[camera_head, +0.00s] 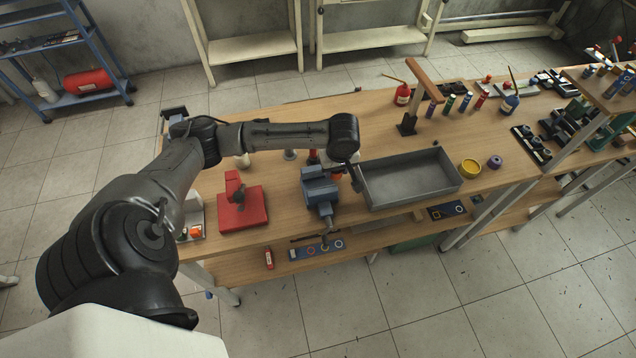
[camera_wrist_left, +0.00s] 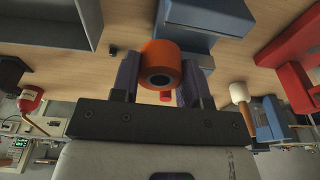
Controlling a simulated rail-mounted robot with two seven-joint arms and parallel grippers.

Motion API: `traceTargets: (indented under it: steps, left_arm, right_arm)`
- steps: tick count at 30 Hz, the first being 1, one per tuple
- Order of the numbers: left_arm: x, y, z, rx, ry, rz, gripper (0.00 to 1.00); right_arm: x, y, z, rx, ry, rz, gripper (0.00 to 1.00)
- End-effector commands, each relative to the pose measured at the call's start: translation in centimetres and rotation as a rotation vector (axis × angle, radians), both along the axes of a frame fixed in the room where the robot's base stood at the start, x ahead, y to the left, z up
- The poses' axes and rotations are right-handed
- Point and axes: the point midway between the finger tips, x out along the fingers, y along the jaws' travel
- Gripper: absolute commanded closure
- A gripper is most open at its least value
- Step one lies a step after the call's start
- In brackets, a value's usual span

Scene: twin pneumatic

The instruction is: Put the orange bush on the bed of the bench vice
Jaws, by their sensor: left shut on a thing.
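The orange bush (camera_wrist_left: 160,58) is a short, thick ring with a dark bore. My left gripper (camera_wrist_left: 161,78) is shut on it, one finger on each side. In the head view the left gripper (camera_head: 350,178) is mostly hidden under my wrist, just right of the bench vice. A bit of the orange bush (camera_head: 337,177) shows there beside the vice. The blue bench vice (camera_head: 319,188) stands at the front edge of the bench, and it also shows beyond the bush in the wrist view (camera_wrist_left: 208,17). The bush appears apart from the vice; its exact height is unclear. My right gripper is not in view.
A grey tray (camera_head: 375,190) stands close right of the vice. A red press-like tool (camera_head: 243,208) stands to the left. Yellow (camera_head: 470,168) and purple (camera_head: 495,162) round pieces lie right of the tray. Small bottles stand behind the vice.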

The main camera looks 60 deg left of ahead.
Motion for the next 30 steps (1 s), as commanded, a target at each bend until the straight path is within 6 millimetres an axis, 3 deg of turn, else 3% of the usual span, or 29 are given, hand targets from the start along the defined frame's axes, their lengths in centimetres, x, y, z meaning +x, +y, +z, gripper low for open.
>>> traceTargets:
  steps: [3,9,17,25,30]
  left_arm:
    - [-1.9,1.0,-1.3,0.003,0.003,-0.002,0.93]
    - [-3.7,1.7,-2.4,0.001,0.0,0.0,0.93]
    - [-4.0,1.9,-3.3,-0.001,-0.002,0.0,0.93]
    - [-4.0,1.9,-6.5,0.0,-0.001,0.0,0.93]
    - [-4.0,1.9,-6.6,0.0,-0.003,-0.001,0.93]
  right_arm:
    - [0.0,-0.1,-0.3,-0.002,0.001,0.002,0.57]
    - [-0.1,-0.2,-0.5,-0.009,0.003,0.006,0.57]
    - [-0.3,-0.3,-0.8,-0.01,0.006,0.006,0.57]
    - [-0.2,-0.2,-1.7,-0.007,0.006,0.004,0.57]
    - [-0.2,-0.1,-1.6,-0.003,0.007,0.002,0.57]
